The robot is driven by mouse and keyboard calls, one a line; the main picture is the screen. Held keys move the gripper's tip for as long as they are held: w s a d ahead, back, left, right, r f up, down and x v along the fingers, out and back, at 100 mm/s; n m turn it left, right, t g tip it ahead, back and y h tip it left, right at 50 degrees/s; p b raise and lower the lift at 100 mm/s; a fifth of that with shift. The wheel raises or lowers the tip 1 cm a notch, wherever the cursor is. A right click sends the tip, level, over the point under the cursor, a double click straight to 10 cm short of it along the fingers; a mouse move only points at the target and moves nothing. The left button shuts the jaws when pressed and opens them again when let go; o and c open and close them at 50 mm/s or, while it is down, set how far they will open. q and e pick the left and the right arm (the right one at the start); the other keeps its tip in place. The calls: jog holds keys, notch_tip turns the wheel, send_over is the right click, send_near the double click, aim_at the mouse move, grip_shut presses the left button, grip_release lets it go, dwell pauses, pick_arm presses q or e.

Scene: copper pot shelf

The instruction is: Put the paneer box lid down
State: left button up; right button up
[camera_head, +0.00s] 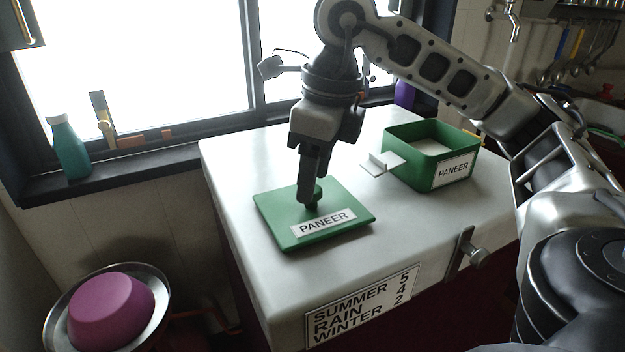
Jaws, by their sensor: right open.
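The green paneer box lid (278,213), labelled PANEER, lies flat on the white top of a chest. My right gripper (311,205) points down at the lid's middle, around or just beside its small knob, which the fingers partly hide. The gripper is open. The green paneer box (408,170) stands open, without a lid, at the back right of the same top, with a PANEER label on its front. My left gripper is not in view.
A small white piece (383,163) lies left of the box. The chest (240,160) has a metal latch (468,250) at its front edge. A teal bottle (68,147) stands on the window sill. A purple dome (110,308) sits in a metal pan at lower left.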

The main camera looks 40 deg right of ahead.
aim_at(325, 209)
pick_arm(q)
jog(key=p, duration=0.2)
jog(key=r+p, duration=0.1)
jog(key=p, duration=0.1)
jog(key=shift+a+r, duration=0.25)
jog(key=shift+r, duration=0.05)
pick_arm(e)
notch_tip(325, 209, up, 10)
jog(key=s, duration=0.1)
jog(key=shift+s+d+f, duration=0.15)
jog(key=shift+d, duration=0.15)
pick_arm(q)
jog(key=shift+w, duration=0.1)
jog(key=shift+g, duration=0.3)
pick_arm(e)
jog(key=shift+f, duration=0.1)
